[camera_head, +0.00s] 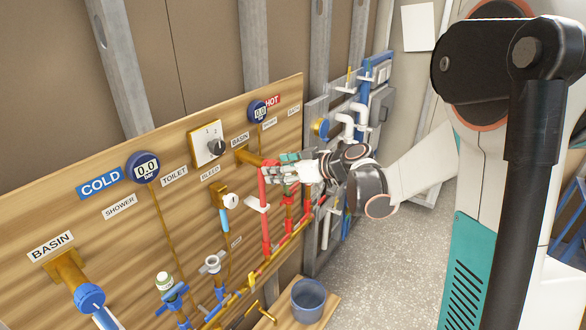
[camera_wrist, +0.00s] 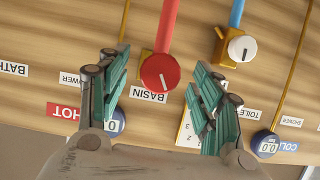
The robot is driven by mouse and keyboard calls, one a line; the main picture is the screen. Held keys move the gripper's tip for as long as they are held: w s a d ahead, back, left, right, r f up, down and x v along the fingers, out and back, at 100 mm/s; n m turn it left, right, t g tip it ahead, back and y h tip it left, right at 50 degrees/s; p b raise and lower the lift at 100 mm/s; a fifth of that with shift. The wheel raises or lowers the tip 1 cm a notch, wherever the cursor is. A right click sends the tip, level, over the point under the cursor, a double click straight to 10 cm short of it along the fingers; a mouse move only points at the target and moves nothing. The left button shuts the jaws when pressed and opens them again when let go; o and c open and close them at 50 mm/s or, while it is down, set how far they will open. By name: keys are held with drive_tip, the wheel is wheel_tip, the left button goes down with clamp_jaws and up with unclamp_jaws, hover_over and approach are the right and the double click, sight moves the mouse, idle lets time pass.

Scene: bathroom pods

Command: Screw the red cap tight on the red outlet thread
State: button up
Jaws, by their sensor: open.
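The round red cap (camera_wrist: 160,72), with a white mark on its face, sits at the end of a red pipe (camera_wrist: 169,25) beside the BASIN label, facing the wrist camera. The red outlet thread is hidden behind it, so how tightly it is seated cannot be told. My gripper (camera_wrist: 158,74) is open, with its teal fingers apart on either side of the cap, seemingly not touching it. In the head view my gripper (camera_head: 272,167) is at the top of the red pipe (camera_head: 265,215), where the fingers largely hide the cap.
A white-faced round fitting (camera_wrist: 242,48) on a blue pipe is beside the red pipe. A switch box (camera_head: 209,145) and a HOT gauge (camera_head: 257,111) are on the wooden board (camera_head: 140,235). A blue-grey bucket (camera_head: 308,300) stands below. The floor at right is clear.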

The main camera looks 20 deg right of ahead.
drive_tip(key=shift+w+a+f, duration=0.3)
drive_tip(key=shift+w+a, duration=0.1)
drive_tip(key=shift+w, duration=0.15)
drive_tip(key=shift+c, duration=0.6)
drive_tip(key=c, duration=1.1)
drive_tip(key=shift+m+g+y+b, duration=0.4)
drive_tip(key=shift+m+y+b, duration=0.35)
drive_tip(key=shift+m, duration=0.45)
drive_tip(key=shift+m+g+y+b, duration=0.3)
drive_tip(key=shift+m+y+b, duration=0.5)
drive_tip(key=shift+m, duration=0.3)
